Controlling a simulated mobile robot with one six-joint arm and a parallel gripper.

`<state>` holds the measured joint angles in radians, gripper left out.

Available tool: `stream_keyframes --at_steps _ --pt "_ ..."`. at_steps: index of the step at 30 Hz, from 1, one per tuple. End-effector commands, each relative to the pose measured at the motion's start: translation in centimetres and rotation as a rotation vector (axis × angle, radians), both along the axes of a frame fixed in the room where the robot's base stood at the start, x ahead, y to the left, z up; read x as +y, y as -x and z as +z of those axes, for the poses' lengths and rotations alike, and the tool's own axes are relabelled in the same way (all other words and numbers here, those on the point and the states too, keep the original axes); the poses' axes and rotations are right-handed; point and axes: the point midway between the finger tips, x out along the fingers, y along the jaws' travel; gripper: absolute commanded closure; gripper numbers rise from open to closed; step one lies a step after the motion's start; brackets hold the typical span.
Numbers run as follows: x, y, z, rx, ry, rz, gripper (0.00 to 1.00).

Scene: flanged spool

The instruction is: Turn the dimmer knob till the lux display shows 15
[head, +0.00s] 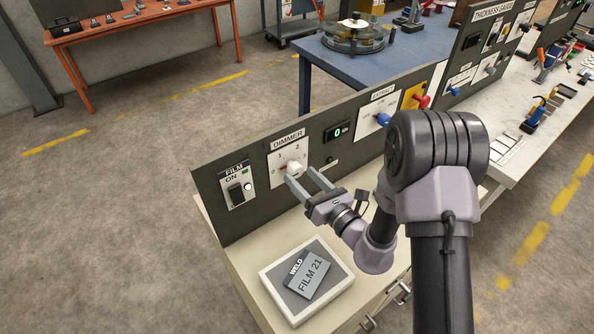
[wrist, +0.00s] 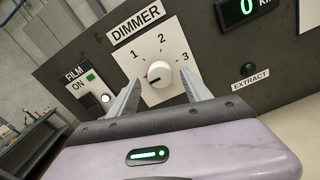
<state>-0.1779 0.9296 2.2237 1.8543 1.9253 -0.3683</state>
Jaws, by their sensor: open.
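The dimmer knob (wrist: 159,74) is white with a red mark and sits on a white plate marked 1, 2 and 3 under the DIMMER label. Its red mark points to the left, below the 1. It also shows in the head view (head: 295,167). My gripper (head: 305,176) is open, with its fingers pointing at the panel. In the wrist view one finger (wrist: 126,98) is left of the knob and the other (wrist: 196,86) right of it, with gaps on both sides. The display (head: 338,132) right of the dimmer shows a green 0; its unit is partly cut off in the wrist view.
A FILM switch (head: 237,190) marked ON is left of the dimmer, with a lit lamp beside it. A light box with a FILM 21 plate (head: 309,279) lies on the bench below. A yellow plate with a red knob (head: 421,102) is further right.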

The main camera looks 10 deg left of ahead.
Motion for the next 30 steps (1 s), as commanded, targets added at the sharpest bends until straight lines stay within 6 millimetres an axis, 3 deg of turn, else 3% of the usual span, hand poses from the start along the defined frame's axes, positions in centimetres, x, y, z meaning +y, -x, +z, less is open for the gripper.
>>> stream_keyframes --at_steps 6,16,25,30 --pt "2.1 -1.8 -0.1 0.000 0.001 0.001 0.43" --pt "2.4 -2.2 0.0 0.001 0.000 0.000 0.43" --pt "2.4 -2.1 0.0 0.001 0.001 0.000 1.00" --pt "2.4 -2.1 0.0 0.005 -0.003 0.000 1.00"
